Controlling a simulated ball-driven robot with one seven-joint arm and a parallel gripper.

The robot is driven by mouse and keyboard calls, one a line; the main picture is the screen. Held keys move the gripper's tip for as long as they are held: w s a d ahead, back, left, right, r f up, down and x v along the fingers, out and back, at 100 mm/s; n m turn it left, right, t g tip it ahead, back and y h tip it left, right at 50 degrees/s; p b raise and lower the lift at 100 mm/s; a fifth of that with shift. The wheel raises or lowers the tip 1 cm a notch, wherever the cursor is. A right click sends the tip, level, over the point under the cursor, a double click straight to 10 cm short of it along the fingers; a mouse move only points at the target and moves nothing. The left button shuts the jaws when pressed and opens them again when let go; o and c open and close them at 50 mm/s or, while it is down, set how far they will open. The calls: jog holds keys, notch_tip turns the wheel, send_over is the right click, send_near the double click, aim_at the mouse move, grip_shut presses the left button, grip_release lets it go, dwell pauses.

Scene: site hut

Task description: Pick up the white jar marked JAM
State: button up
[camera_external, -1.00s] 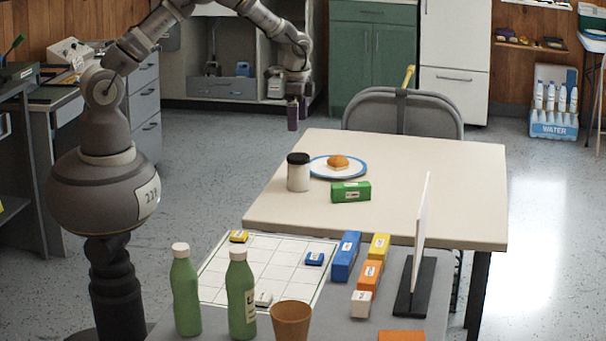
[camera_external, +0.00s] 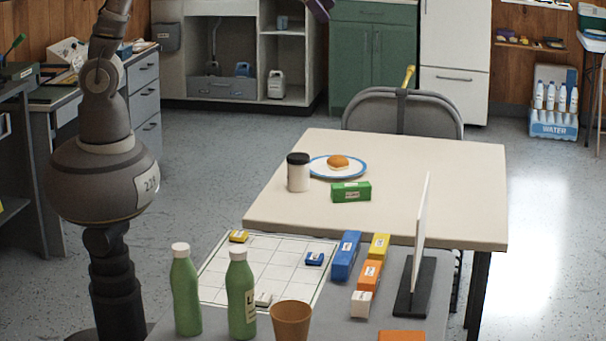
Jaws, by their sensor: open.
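A white jar (camera_external: 298,176) with a dark lid stands upright near the left edge of the cream table. No JAM marking can be read on it from this side. My gripper (camera_external: 320,9) shows only as purple fingers cut off by the top edge of the picture. It is open, with nothing seen between the fingers, and is high above and well apart from the jar. The rest of the hand is out of the picture.
A blue-rimmed plate (camera_external: 318,175) with a bun (camera_external: 338,162) stands just right of the jar, and a green box (camera_external: 351,192) lies in front. Green bottles (camera_external: 186,295) stand on the nearer grey table. The cream table's right side is clear.

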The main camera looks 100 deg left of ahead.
jog(key=s+d+r+t+b, duration=0.1)
jog(key=s+d+r+t, duration=0.1)
jog(key=d+r, duration=0.5)
jog(key=s+d+r+t+b, duration=0.1)
jog(key=s+d+r+t, duration=0.2)
jog(key=d+r, duration=0.4)
notch_tip(320, 180, up, 4)
jog(key=shift+s+f+t+h+b, duration=0.1)
jog(key=shift+s+t+h+b, duration=0.15)
jog(key=shift+t+h+b, duration=0.15)
jog(key=s+d+r+t, duration=0.1)
jog(key=s+d+r, duration=0.1)
jog(key=r, duration=0.1)
jog(key=s+d+r+t+h, duration=0.1)
jog(key=s+d+r, duration=0.1)
jog(key=s+r, duration=0.1)
jog(key=s+d+r+t+b, duration=0.1)
jog(key=s+d+r, duration=0.1)
jog(key=shift+s+r+h, duration=0.3)
jog(key=shift+r, duration=0.1)
jog(key=shift+c, duration=0.2)
jog(key=shift+w+a, duration=0.1)
jog(key=shift+f, duration=0.1)
